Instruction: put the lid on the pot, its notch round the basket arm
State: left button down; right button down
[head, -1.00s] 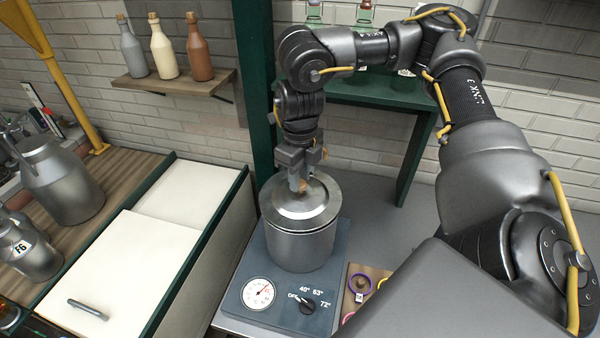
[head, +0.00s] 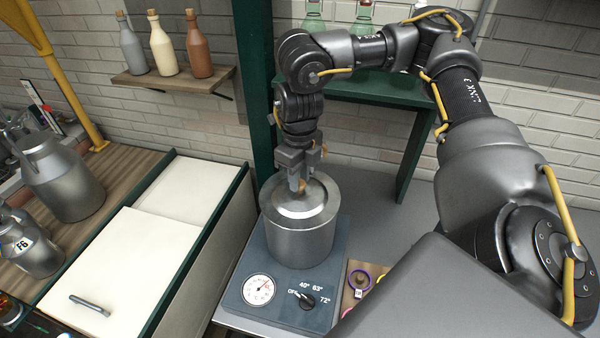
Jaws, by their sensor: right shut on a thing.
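The metal pot (head: 298,243) stands upright on the blue-grey heater base. The round metal lid (head: 318,206) lies level at the pot's mouth, with no clear gap between lid and rim. My right gripper (head: 299,184) comes down from above and is shut on the lid's small tan knob. The basket arm and the lid's notch cannot be made out; the far side of the lid is partly hidden by my gripper. My left gripper is not in view.
The heater base (head: 258,318) has a round dial (head: 258,289) and a black knob (head: 306,300). A wooden board (head: 357,284) with coloured rings lies to its right. A white-lidded chest (head: 135,262) and metal cans (head: 68,180) are at left. A green shelf (head: 385,93) stands behind.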

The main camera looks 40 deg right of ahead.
jog(key=c, duration=1)
grip_release()
jog(key=shift+c, duration=0.2)
notch_tip(320, 180, up, 3)
jog(key=p, duration=0.2)
jog(key=shift+f+p, duration=0.2)
jog(key=shift+p, duration=0.2)
jog(key=shift+r, duration=1.2)
jog(key=shift+s+r, duration=0.1)
jog(key=shift+r, duration=0.9)
